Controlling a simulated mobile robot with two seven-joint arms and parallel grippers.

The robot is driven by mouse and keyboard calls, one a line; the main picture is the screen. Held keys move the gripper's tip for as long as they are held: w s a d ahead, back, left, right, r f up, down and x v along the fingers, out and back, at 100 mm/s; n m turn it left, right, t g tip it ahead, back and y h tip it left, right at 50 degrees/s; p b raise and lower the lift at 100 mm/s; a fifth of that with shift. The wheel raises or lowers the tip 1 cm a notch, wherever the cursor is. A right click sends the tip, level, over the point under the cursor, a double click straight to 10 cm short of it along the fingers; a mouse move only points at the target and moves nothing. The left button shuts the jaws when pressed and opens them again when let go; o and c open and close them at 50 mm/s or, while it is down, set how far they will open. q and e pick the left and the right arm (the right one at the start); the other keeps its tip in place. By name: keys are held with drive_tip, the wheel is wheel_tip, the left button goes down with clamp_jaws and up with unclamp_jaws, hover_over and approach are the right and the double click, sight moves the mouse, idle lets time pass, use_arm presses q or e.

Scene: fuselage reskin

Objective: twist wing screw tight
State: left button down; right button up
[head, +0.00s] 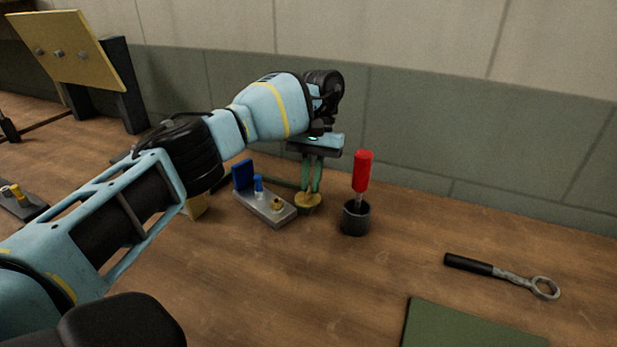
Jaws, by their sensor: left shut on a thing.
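My left gripper (310,192) points down at the middle of the table, its green fingers shut on a small brass-coloured piece, which I take to be the wing screw. A round yellow-brass base (309,205) shows at the fingertips. The fingers hide most of the held piece, so its wings and thread cannot be made out. Just left of it is a grey metal block (266,212) with a blue upright plate, a blue peg and a small brass knob. My right gripper is not in view.
A red-handled tool (362,172) stands in a dark cup (355,219) close to the right of the gripper. A ring wrench (501,275) and a green mat (470,328) lie further right. A yellow panel on a stand (70,50) is at back left. The front middle is clear.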

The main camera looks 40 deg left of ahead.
use_arm(q)
drive_tip(key=shift+d+f+m, duration=0.15)
drive_tip(key=shift+d+m, duration=0.15)
drive_tip(key=shift+m, duration=0.3)
drive_tip(key=shift+s+f+y, duration=0.1)
drive_tip(key=shift+y, duration=0.2)
drive_tip(key=c, duration=1.5)
unclamp_jaws()
drive_tip(key=shift+s, duration=0.1)
drive_tip(key=shift+r, duration=0.2)
